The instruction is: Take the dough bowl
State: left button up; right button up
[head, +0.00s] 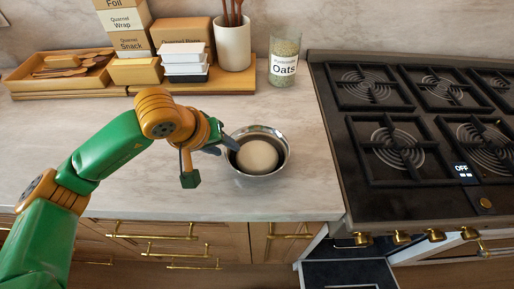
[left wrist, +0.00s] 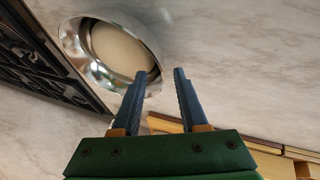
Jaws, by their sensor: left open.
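The dough bowl (head: 284,151) is a shiny metal bowl holding a round pale lump of dough (head: 257,156). It stands upright on the counter, left of the stove. My left gripper (head: 229,146) is at the bowl's left rim in the head view, open. In the left wrist view the bowl (left wrist: 75,58) is at the upper left, and the two fingers of my left gripper (left wrist: 160,72) appear on either side of its near rim. One fingertip overlaps the bowl's inside and the other is outside. I cannot tell whether they touch it. My right gripper is not seen.
The black stove (head: 350,196) lies right of the bowl. A wooden tray (head: 38,85) is at left. Counter before the bowl is clear. A drawer or door below stands open.

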aim_at(227, 149)
pick_arm(q)
jog(key=shift+x, duration=1.2)
jog(key=shift+w+d+f, duration=0.1)
jog(key=shift+w+f, duration=0.1)
jog(key=shift+f, duration=0.1)
jog(key=shift+s+r, duration=0.1)
jog(key=shift+s, duration=0.05)
grip_shut()
